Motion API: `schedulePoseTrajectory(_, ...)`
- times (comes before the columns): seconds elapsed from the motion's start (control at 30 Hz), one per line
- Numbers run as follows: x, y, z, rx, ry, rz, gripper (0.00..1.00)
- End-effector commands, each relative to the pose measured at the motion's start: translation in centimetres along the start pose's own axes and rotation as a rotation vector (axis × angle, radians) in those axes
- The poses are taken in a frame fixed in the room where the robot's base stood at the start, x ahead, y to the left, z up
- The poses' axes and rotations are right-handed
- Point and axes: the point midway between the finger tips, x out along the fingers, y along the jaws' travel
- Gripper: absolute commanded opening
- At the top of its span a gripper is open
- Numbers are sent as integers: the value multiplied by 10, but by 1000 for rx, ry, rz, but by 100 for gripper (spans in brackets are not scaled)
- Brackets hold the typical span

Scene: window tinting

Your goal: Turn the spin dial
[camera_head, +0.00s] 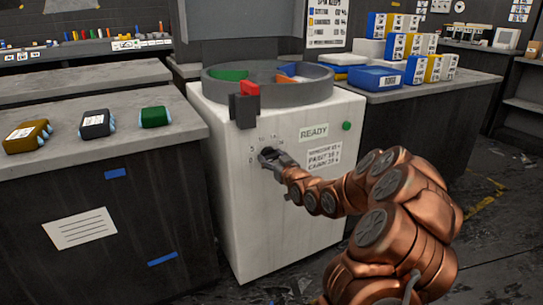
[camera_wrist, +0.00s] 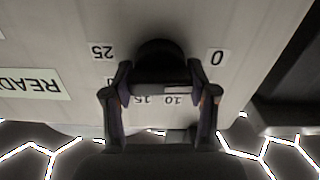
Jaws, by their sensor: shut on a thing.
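The spin dial (camera_wrist: 160,57) is a dark round knob on the front of a white machine (camera_head: 235,215). Number labels stand around it; 0, 10, 15 and 25 show in the wrist view, upside down or turned. My gripper (camera_head: 266,156) is at the dial in the head view and hides most of it. In the wrist view my gripper (camera_wrist: 161,92) has a finger on each side of the dial's dark grip and is shut on it. The dial's exact pointing direction is hard to tell.
The machine has a round open drum (camera_head: 310,93) on top, a READY label (camera_head: 313,132) and a green button (camera_head: 346,126). A counter with several small packs (camera_head: 95,124) stands left. Blue and yellow boxes (camera_head: 375,78) stand on the right counter.

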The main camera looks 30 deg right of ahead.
Motion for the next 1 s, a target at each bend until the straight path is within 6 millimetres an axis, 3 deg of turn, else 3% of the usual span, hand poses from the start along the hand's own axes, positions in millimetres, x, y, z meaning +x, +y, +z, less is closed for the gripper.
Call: schedulePoseTrajectory(1.0, 0, 1, -3, 914, 0, 0, 23)
